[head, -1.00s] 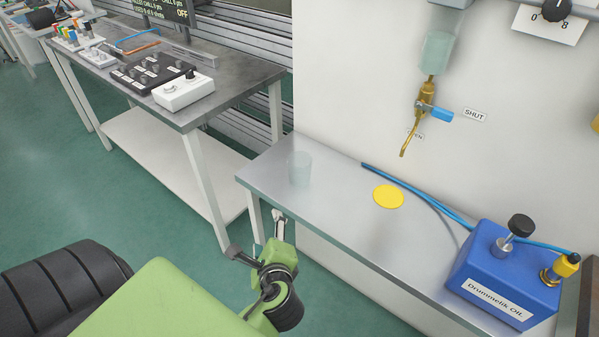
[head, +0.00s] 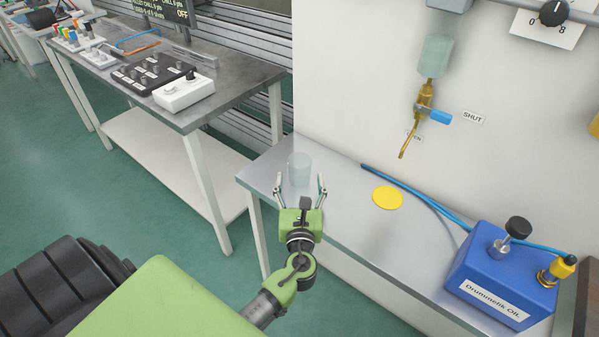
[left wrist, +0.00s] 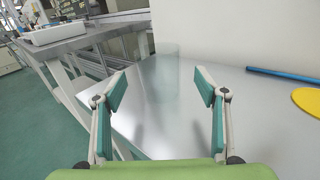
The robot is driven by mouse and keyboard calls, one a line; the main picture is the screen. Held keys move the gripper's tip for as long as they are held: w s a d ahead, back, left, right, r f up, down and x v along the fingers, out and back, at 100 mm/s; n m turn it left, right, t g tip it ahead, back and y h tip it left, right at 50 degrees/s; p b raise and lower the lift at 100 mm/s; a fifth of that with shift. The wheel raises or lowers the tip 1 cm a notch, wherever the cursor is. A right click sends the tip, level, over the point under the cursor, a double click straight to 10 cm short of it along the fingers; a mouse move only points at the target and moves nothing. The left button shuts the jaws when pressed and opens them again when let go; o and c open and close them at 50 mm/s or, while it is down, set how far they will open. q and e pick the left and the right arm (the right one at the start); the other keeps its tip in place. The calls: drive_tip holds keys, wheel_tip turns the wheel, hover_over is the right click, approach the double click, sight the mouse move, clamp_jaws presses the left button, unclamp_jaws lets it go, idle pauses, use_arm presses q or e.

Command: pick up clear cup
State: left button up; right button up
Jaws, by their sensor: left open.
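The clear cup (head: 299,169) stands upright near the left end of the metal shelf (head: 350,226). My left gripper (head: 301,190) is open, with its fingers on either side of the cup's near side in the head view. In the left wrist view the cup (left wrist: 160,75) shows faintly, beyond and between the two open fingertips (left wrist: 158,88). I cannot tell whether either finger touches it. My right gripper is not in view.
A yellow disc (head: 388,198) lies on the shelf right of the cup. A blue hose (head: 425,196) runs along the wall to a blue oil box (head: 502,270). A brass valve (head: 424,100) hangs above. A workbench (head: 240,84) stands at left.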

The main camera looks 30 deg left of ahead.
sight(299, 161)
use_arm(q)
drive_tip(key=shift+p+x, duration=0.3)
drive_tip(key=shift+x, duration=2.45)
drive_tip(key=shift+s+f, duration=0.1)
drive_tip(key=shift+s, duration=0.05)
drive_tip(key=c, duration=1.2)
